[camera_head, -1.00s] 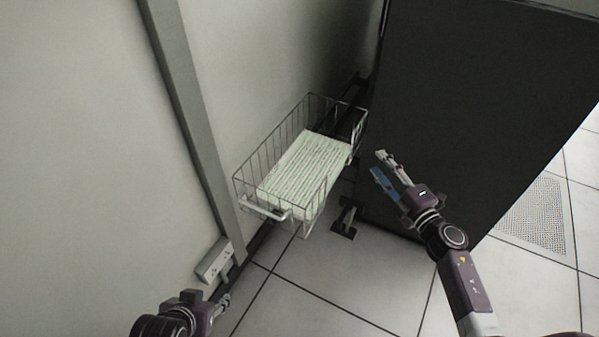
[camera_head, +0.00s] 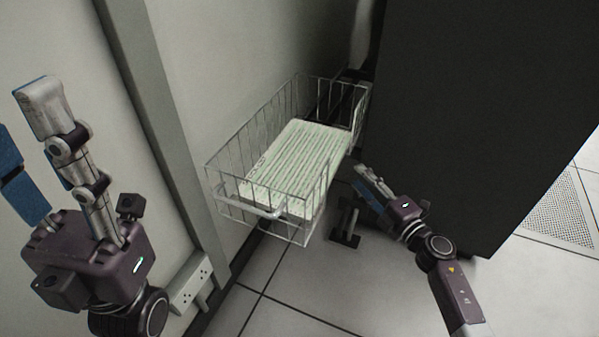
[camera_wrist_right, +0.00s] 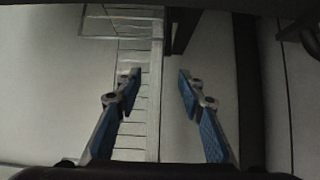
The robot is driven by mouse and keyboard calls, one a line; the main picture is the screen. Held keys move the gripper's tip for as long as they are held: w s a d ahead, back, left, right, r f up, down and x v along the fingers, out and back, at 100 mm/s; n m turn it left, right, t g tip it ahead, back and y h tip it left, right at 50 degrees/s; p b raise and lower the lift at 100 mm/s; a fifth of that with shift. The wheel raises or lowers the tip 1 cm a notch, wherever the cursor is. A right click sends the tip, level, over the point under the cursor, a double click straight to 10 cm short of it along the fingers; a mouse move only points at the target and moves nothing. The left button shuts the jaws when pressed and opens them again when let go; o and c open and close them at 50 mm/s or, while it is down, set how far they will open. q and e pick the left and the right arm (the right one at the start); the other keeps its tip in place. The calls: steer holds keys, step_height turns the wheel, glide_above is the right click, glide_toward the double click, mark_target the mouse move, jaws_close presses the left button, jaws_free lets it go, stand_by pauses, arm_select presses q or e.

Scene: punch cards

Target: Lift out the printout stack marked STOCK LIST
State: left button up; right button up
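A pale stack of printout paper with green stripes (camera_head: 297,165) lies in a wire basket (camera_head: 225,205). I cannot read any marking on it. My left gripper (camera_head: 24,118) is large in the head view at the far left, raised, open and empty, well apart from the basket. My right gripper (camera_head: 366,186) is just right of the basket, beside its right side, with its fingers pointing up and left.
A tall dark cabinet (camera_head: 470,110) stands right of the basket, close to my right gripper. A wall with a grey upright post (camera_head: 160,110) is on the left, with a white socket box (camera_head: 190,283) low down. Tiled floor (camera_head: 310,285) is clear in front.

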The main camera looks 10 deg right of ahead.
mark_target(341, 160)
steer(key=a+b+x, duration=0.1)
steer(key=b+x, duration=0.1)
steer(key=x, duration=0.6)
steer(key=shift+s+r, duration=0.25)
jaws_close()
steer(key=shift+r, duration=0.2)
